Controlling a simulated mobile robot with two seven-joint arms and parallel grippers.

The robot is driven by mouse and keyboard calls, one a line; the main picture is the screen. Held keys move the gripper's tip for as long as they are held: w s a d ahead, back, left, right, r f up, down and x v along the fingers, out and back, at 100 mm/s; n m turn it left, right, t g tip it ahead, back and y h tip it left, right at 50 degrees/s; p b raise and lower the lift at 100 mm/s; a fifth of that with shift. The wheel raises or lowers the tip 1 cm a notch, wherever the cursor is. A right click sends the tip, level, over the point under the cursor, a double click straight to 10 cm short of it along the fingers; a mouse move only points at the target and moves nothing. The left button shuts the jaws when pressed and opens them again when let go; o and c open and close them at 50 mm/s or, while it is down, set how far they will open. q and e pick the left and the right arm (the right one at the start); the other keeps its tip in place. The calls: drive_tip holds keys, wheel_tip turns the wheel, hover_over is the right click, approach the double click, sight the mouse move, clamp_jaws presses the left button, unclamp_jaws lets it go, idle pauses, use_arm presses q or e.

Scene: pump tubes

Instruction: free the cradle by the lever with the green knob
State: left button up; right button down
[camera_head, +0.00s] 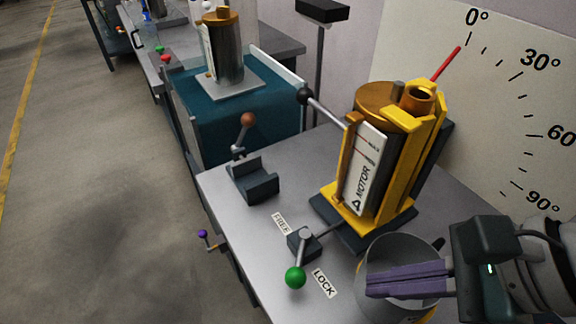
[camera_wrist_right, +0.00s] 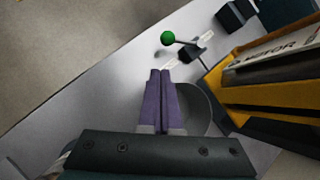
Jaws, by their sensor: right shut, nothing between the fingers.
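The green knob (camera_head: 295,277) tops a short metal lever on a dark block (camera_head: 304,243) on the table. The lever leans toward the LOCK label (camera_head: 324,283), away from the FREE label (camera_head: 281,223). The yellow cradle (camera_head: 349,206) holds a metal cylinder marked MOTOR (camera_head: 366,172), tilted slightly to the right. My right gripper (camera_head: 368,283) has purple fingers, shut and empty, over a grey pot and to the right of the knob, apart from it. In the right wrist view the green knob (camera_wrist_right: 168,38) lies beyond the fingertips (camera_wrist_right: 160,72). My left gripper is not in view.
A grey pot (camera_head: 376,254) stands under my right fingers, close to the cradle base. A clamp with a brown knob (camera_head: 248,120) stands at the table's far left. A black-knobbed bar (camera_head: 304,96) sticks out from the cradle. An angle dial (camera_head: 508,110) stands behind.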

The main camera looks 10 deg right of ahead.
sight(295, 277)
drive_tip(key=w+a+f+m+b, duration=0.1)
drive_tip(key=f, duration=0.1)
drive_tip(key=w+a+f+m+b, duration=0.1)
drive_tip(key=w+a+f, duration=0.1)
drive_tip(key=f, duration=0.1)
drive_tip(key=w+a+f+m+b, duration=0.1)
drive_tip(key=a+f, duration=0.1)
drive_tip(key=shift+w+f+b, duration=0.2)
drive_tip(key=shift+w+b, duration=0.05)
drive_tip(key=shift+b, duration=0.15)
idle(0.3)
